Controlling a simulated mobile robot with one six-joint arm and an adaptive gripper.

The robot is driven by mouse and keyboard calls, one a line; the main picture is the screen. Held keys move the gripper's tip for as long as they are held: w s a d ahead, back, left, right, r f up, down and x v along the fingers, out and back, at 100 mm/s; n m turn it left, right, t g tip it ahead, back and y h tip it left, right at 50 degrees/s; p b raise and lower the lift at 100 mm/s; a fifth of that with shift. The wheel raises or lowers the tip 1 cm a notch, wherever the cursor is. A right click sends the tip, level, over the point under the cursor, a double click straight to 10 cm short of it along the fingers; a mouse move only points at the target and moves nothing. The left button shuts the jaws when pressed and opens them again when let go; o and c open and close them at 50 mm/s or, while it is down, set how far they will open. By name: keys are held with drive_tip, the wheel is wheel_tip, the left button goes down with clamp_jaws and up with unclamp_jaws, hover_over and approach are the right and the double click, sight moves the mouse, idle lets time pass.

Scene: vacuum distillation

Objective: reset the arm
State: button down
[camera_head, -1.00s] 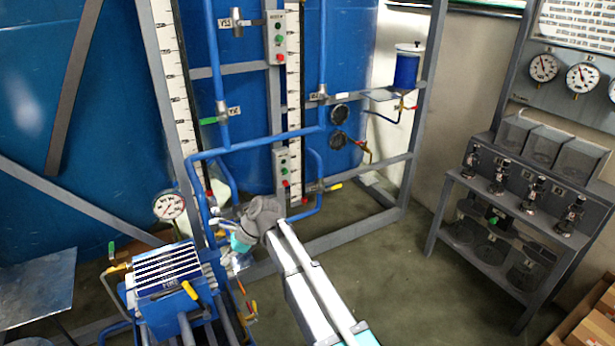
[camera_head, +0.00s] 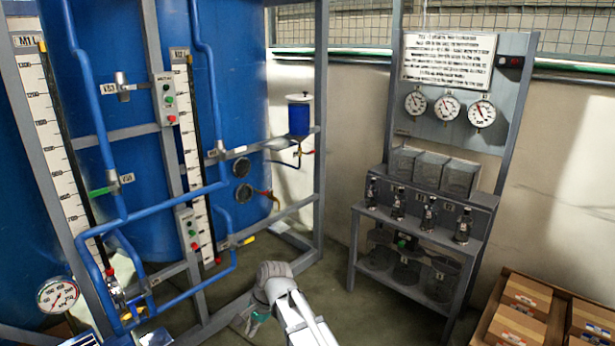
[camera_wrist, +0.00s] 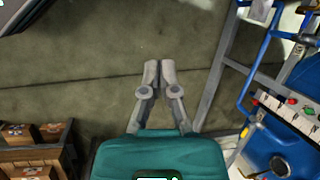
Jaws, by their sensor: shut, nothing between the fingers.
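My gripper (camera_wrist: 160,72) shows in the wrist view with its two grey fingers together and nothing between them. Below the fingers in that view is the teal body of my gripper. The fingers are over bare floor and touch nothing. In the head view my arm reaches up from the bottom middle, in front of the blue tank rig. The fingertips cannot be made out clearly there.
The blue tank rig (camera_head: 166,190) with pipes and valves stands at the left. A grey rack (camera_head: 390,214) with bottles and gauges stands at the right. Cardboard boxes (camera_head: 527,296) lie at the lower right. The floor (camera_wrist: 90,75) between is clear.

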drive_tip(key=s+d+n+h, duration=0.2)
drive_tip(key=s+d+n, duration=0.1)
drive_tip(key=d, duration=1.3)
drive_tip(key=s+d+f+n+t+h, duration=0.1)
drive_tip(key=s+d+n+h, duration=0.1)
drive_tip(key=d, duration=1.4)
drive_tip(key=shift+s+f+n, duration=0.15)
drive_tip(key=shift+s+n, duration=0.25)
drive_tip(key=shift+s, duration=0.1)
drive_tip(key=shift+a, duration=0.15)
